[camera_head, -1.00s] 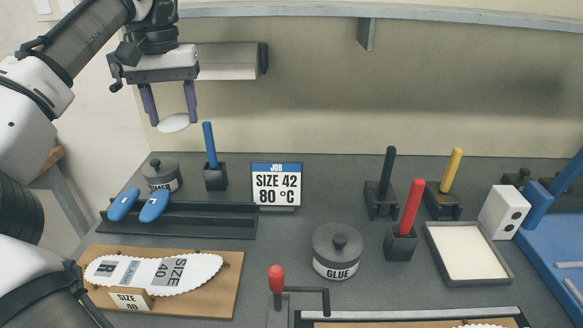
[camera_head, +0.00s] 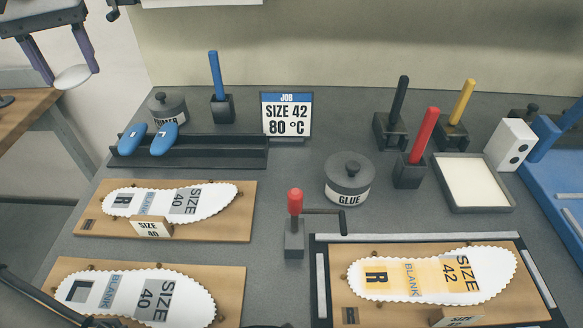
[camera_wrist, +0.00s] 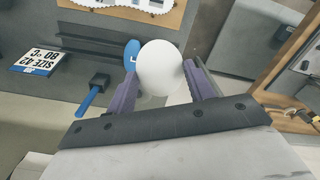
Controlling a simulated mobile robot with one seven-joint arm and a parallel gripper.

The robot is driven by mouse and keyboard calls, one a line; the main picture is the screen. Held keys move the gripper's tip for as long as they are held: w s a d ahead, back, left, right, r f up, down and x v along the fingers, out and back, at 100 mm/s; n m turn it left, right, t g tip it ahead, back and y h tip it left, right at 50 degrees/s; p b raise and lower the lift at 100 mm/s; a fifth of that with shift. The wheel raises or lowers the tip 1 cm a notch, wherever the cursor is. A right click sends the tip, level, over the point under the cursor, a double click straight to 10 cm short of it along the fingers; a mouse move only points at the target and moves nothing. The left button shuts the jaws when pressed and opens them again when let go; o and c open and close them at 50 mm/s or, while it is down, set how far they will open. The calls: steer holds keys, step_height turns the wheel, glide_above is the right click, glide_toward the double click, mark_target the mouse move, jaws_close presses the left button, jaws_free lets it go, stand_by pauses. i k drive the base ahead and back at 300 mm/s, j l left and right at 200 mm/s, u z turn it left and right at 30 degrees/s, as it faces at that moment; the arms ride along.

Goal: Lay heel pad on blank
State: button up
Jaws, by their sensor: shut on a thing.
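My gripper (camera_head: 62,72) is at the upper left of the head view, shut on a white oval heel pad (camera_head: 73,77). The pad also shows between the purple fingers in the wrist view (camera_wrist: 160,68). It is held in the air, clear of the table. A size 42 blank (camera_head: 432,275), white and yellow with a scalloped edge and marked R, lies on a wooden board in a dark frame at the lower right. Two size 40 blanks lie on boards at the left, an upper one marked R (camera_head: 222,198) and a lower one (camera_head: 190,305).
The job sign (camera_head: 286,115) reads size 42, 80 °C. A glue pot (camera_head: 348,180), a red-knobbed lever (camera_head: 295,225), upright handled tools and a white tray (camera_head: 473,182) stand mid-table and right. A dark rack (camera_head: 220,152) holds two blue pieces. Bare table lies around the lever.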

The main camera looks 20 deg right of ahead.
mark_target(380, 278)
steer(key=k+l+u, duration=0.1)
steer(key=l+u, duration=0.25)
steer(key=k+l+u, duration=0.15)
steer(key=l+u, duration=0.2)
steer(key=k+l+u, duration=0.1)
steer(key=k+l, duration=0.15)
steer(key=l, duration=0.2)
steer(key=k+l, duration=0.25)
steer(key=l, duration=0.2)
steer(key=k+l+u, duration=0.15)
steer(key=l, duration=0.25)
steer(key=k, duration=0.1)
